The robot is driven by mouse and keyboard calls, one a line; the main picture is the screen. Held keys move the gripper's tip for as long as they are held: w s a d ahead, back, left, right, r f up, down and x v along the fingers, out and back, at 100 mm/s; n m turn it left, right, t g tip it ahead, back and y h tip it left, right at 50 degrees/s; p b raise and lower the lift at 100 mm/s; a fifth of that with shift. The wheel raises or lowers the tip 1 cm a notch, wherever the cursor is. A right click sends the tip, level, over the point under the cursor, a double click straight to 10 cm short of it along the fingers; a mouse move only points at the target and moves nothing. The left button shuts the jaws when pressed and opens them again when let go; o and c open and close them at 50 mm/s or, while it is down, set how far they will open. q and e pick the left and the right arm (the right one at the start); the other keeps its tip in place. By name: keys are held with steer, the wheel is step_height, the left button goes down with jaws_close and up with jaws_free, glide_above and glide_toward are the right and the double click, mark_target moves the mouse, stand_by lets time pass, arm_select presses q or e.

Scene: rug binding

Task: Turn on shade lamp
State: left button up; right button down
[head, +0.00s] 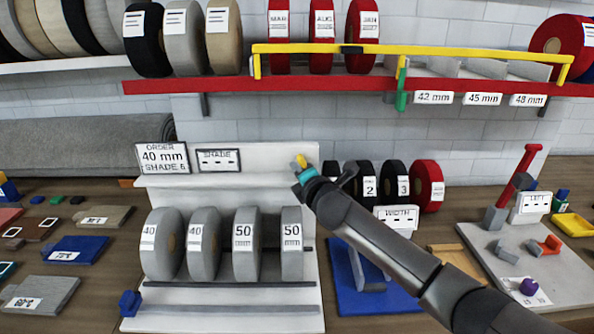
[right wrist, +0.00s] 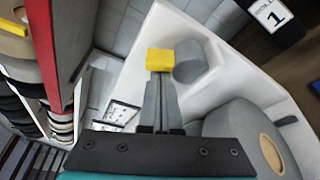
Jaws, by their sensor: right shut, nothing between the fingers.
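A sign reading "SHADE" (head: 218,160) stands on the top ledge of the white rack (head: 250,160); it shows dashes. My right gripper (head: 301,168) is at the right end of this ledge. In the right wrist view its fingers (right wrist: 161,80) are shut and empty. A small yellow piece (right wrist: 160,59) is at the fingertips; it also shows in the head view (head: 301,160). I cannot tell if the fingers touch it. A grey cylinder (right wrist: 187,62) is right beside it, unlit; I cannot tell if it is the lamp. My left gripper is out of view.
Several grey rolls (head: 203,245) marked 40 and 50 stand on the rack below. Black and red rolls (head: 427,187) and a "WIDTH" sign (head: 396,218) are to the right. A red shelf (head: 200,84) with a yellow rail (head: 480,52) runs above.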

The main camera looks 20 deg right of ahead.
steer(key=shift+d+r+m+t+b, duration=0.2)
steer(key=shift+m+t+b, duration=0.15)
steer(key=shift+m, duration=0.35)
stand_by(0.5)
steer(key=shift+s+d+m+b, duration=0.1)
steer(key=shift+d+m+b, duration=0.1)
steer(key=shift+m+b, duration=0.4)
steer(key=m+b, duration=0.1)
steer(key=d+m+t+b, duration=0.1)
steer(key=m, duration=0.1)
steer(key=shift+s+r+m+t, duration=0.1)
steer(key=shift+r+m+t, duration=0.05)
steer(key=shift+m+t, duration=0.15)
steer(key=shift+r, duration=0.15)
steer(key=shift+s, duration=0.15)
